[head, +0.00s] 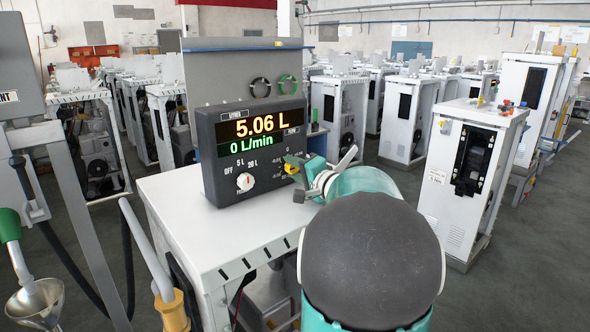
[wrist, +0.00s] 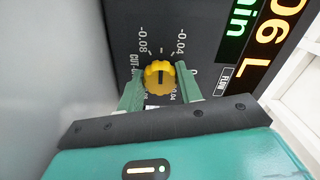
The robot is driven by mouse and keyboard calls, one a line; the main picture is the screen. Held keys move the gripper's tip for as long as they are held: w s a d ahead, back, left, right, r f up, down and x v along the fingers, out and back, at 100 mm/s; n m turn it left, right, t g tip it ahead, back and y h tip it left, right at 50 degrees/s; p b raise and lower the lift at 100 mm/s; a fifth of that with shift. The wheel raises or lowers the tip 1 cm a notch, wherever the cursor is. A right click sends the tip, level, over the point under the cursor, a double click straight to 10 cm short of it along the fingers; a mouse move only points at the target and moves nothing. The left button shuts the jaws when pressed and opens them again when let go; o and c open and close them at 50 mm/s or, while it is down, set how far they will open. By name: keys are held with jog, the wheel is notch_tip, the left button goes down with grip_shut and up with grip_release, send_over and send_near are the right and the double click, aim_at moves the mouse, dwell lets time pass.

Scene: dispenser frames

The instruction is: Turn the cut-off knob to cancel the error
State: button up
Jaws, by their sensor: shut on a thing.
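The yellow cut-off knob (wrist: 160,77) sits on the dark front panel, with a scale around it showing marks such as -0.08 and -0.04. My gripper (wrist: 160,90) has its two green fingers on either side of the knob, shut on it. In the head view my gripper (head: 292,168) reaches the right side of the dispenser display box (head: 250,150), where a bit of yellow shows at its tip. The display reads 5.06 L and 0 L/min.
A white-and-red selector knob (head: 245,181) marked OFF, 5 L and 20 L is on the same panel. The box stands on a white cabinet top (head: 185,205). A nozzle with a funnel (head: 38,300) hangs at the left. Rows of white dispenser frames (head: 405,115) fill the hall behind.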

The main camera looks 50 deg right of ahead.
jog(key=o, duration=1)
jog(key=s+a, duration=0.1)
jog(key=s, duration=1.2)
jog(key=shift+s+a, duration=0.3)
jog(key=shift+s, duration=0.05)
